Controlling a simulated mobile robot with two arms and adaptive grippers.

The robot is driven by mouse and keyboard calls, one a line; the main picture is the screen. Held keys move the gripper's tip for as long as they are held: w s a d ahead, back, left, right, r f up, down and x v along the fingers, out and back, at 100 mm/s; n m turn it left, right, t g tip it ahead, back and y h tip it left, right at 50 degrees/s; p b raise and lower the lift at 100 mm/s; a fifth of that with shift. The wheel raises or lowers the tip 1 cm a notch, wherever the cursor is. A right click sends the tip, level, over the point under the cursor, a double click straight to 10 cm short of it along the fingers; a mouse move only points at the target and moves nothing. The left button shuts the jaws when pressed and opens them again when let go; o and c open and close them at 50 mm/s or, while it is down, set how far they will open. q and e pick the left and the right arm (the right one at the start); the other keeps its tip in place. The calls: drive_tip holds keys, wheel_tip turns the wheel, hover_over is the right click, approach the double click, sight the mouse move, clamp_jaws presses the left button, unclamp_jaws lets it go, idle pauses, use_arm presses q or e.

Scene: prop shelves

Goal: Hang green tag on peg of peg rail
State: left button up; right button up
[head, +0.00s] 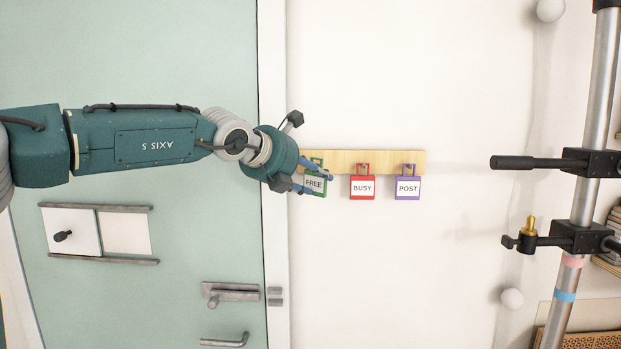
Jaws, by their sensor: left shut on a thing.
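The green tag (315,187) has a white label reading FREE and sits at the left end of the wooden peg rail (390,157). My left gripper (322,177) is shut on the green tag, its fingers crossing the tag's upper part. The fingers hide the peg there, so I cannot tell whether the tag's loop is around it. A red tag (362,193) reading BUSY and a purple tag (408,193) reading POST hang on the rail to the right. My right gripper is not in view.
A pale green door (140,280) with a sliding panel and metal handles fills the left. A metal pole (597,90) with clamps and a black lever stands at the right. The white wall (420,270) below the rail is clear.

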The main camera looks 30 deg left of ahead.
sight(311, 182)
use_arm(q)
drive_tip(key=shift+s+d+f+b, duration=0.2)
drive_tip(key=shift+s+d+b, duration=0.1)
drive_tip(key=shift+b, duration=0.1)
drive_tip(key=s+d+b, duration=0.3)
drive_tip(key=s+b, duration=0.2)
drive_tip(key=shift+r, duration=0.25)
drive_tip(key=shift+s, duration=0.1)
